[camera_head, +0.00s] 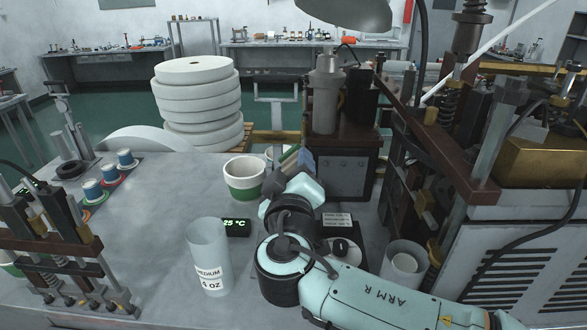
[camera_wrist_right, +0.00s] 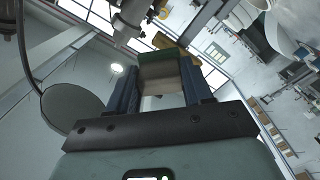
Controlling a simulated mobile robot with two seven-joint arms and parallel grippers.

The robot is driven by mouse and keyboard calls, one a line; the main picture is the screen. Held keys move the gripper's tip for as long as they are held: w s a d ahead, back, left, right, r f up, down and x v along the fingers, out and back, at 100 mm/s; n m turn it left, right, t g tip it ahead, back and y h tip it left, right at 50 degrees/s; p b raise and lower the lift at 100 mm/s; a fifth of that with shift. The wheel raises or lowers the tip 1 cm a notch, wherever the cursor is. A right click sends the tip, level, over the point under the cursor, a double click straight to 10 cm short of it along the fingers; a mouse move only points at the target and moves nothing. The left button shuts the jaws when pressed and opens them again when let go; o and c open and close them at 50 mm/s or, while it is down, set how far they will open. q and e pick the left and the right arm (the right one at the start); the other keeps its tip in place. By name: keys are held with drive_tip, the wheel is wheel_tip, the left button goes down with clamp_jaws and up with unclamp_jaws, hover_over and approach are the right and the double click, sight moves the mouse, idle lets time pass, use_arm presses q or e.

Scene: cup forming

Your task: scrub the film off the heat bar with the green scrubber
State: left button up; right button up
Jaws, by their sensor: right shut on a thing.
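My right gripper (camera_head: 297,156) is raised above the middle of the table, its arm coming in from the lower right. It is shut on the green scrubber (camera_head: 289,153), which shows as a small block with a green side. In the right wrist view the scrubber (camera_wrist_right: 160,72) sits between the two dark blue fingers (camera_wrist_right: 163,88), with a green layer and a paler tan face. The scrubber touches no surface that I can see. I cannot tell for certain which part is the heat bar, and its film does not show clearly. My left gripper is not in view.
A green-and-white cup (camera_head: 244,180), a clear cylinder marked medium (camera_head: 209,258) and a 25 °C display (camera_head: 236,227) stand near my arm. A brown-framed machine (camera_head: 440,150) fills the right. Rods and springs (camera_head: 60,245) stand at left. The table's middle left is clear.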

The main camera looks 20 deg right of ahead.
sight(294, 154)
drive_tip(key=shift+w+d+r+p, duration=0.2)
drive_tip(key=shift+w+p, duration=0.1)
drive_tip(key=shift+w, duration=0.1)
drive_tip(key=p+x, duration=0.3)
drive_tip(key=x, duration=0.1)
drive_tip(key=shift+w+f, duration=0.1)
drive_tip(key=shift+d+f, duration=0.1)
drive_tip(key=shift+x, duration=0.95)
idle(0.3)
